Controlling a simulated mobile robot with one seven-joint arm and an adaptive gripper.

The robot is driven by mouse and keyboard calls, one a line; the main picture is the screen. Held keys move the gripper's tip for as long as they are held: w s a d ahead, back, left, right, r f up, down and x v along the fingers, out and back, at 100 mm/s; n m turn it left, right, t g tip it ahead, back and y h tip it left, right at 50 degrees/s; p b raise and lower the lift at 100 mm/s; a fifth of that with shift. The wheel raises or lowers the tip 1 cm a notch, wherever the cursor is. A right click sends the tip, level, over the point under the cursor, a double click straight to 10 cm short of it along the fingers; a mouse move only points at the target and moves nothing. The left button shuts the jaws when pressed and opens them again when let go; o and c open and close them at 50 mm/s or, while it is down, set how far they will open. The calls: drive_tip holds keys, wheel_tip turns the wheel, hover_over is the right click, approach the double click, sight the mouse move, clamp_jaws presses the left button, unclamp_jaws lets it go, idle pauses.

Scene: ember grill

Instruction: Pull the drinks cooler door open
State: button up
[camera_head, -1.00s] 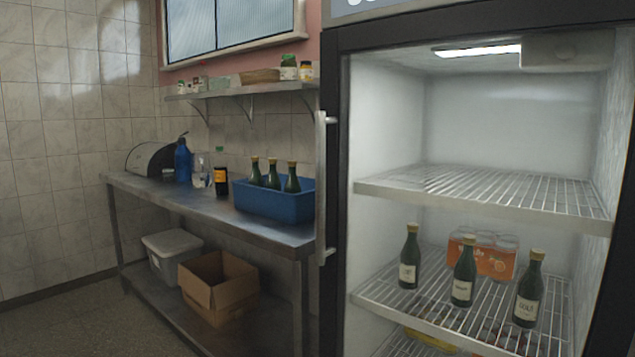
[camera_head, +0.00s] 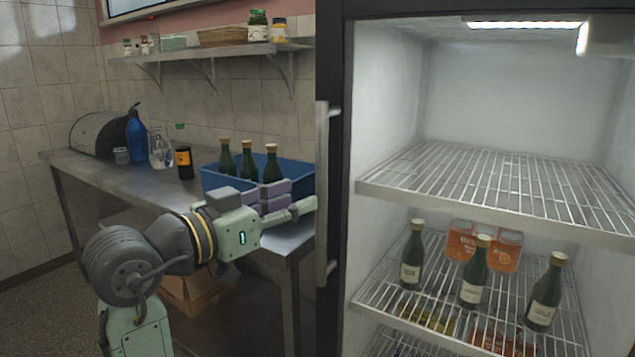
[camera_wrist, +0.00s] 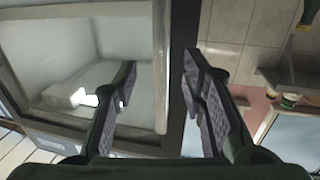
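The drinks cooler (camera_head: 335,60) stands at the right in the head view, its black-framed door looking shut, with the lit inside showing through. Its upright metal door handle (camera_head: 322,190) is on the left side of the frame. My gripper (camera_head: 303,195) points right at the handle, at about its middle height. In the wrist view my gripper (camera_wrist: 160,58) is open and empty, a finger on each side. A pale upright bar (camera_wrist: 161,90), apparently the handle, shows between the fingertips. I cannot tell whether they touch it.
A steel counter (camera_head: 90,170) stands left of the cooler, behind my arm. It holds a blue crate (camera_head: 305,178) with green bottles, a blue bottle (camera_head: 136,138) and a jug. A wall shelf (camera_head: 215,52) is above. Bottles and orange packs stand on the cooler shelves.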

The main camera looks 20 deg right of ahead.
sight(317, 190)
drive_tip(key=p+x, duration=0.1)
drive_tip(key=x, duration=0.6)
drive_tip(key=shift+w+d+p, duration=0.15)
drive_tip(key=shift+w+p, duration=0.1)
drive_tip(key=shift+p, duration=0.05)
drive_tip(key=shift+c, duration=0.4)
clamp_jaws()
